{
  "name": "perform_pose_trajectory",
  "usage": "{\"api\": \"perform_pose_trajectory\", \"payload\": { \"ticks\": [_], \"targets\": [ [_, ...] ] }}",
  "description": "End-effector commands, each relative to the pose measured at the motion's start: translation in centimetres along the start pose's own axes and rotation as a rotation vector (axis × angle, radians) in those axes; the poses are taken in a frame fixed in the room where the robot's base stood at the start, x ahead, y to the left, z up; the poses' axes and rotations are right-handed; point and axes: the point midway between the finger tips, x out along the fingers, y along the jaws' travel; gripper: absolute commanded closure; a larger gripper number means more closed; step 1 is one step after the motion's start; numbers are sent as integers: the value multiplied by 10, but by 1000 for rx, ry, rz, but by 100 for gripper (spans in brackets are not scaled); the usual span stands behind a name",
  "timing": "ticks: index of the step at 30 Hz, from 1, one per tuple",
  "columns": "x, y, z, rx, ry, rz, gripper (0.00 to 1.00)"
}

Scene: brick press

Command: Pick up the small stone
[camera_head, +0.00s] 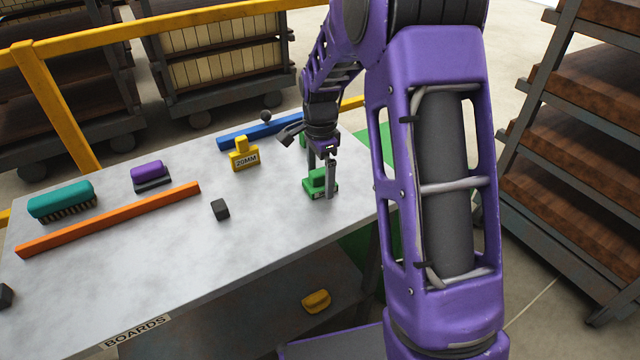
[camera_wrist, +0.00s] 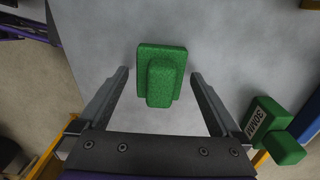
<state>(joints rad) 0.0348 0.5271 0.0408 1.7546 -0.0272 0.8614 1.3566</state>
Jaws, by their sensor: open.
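A small green block with a speckled, stone-like surface (camera_head: 313,187) lies on the grey table; it is likely the small stone. In the wrist view the green block (camera_wrist: 175,54) shows a wider base with a narrower raised part on top. My gripper (camera_head: 321,176) is over it, pointing down, jaws open. In the wrist view the block lies between the two fingers of my gripper (camera_wrist: 158,75), with a gap on each side. In the head view one finger hides part of the block. I cannot tell the height of the fingertips.
A green 30MM block (camera_wrist: 265,115) stands close to the right finger in the wrist view. A yellow 20MM block (camera_head: 244,158), a blue bar (camera_head: 235,138), a dark cube (camera_head: 220,209) and an orange bar (camera_head: 110,220) lie left. The table's right edge is near.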

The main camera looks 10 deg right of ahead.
Motion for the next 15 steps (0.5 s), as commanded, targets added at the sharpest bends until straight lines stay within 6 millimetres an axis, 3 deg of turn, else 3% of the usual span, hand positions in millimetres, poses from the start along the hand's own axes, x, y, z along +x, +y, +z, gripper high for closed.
{"api": "perform_pose_trajectory", "payload": {
  "ticks": [5,15],
  "targets": [
    [0,0,0,-1,0,-1,0],
    [-1,0,0,-1,0,-1,59]
  ]
}}
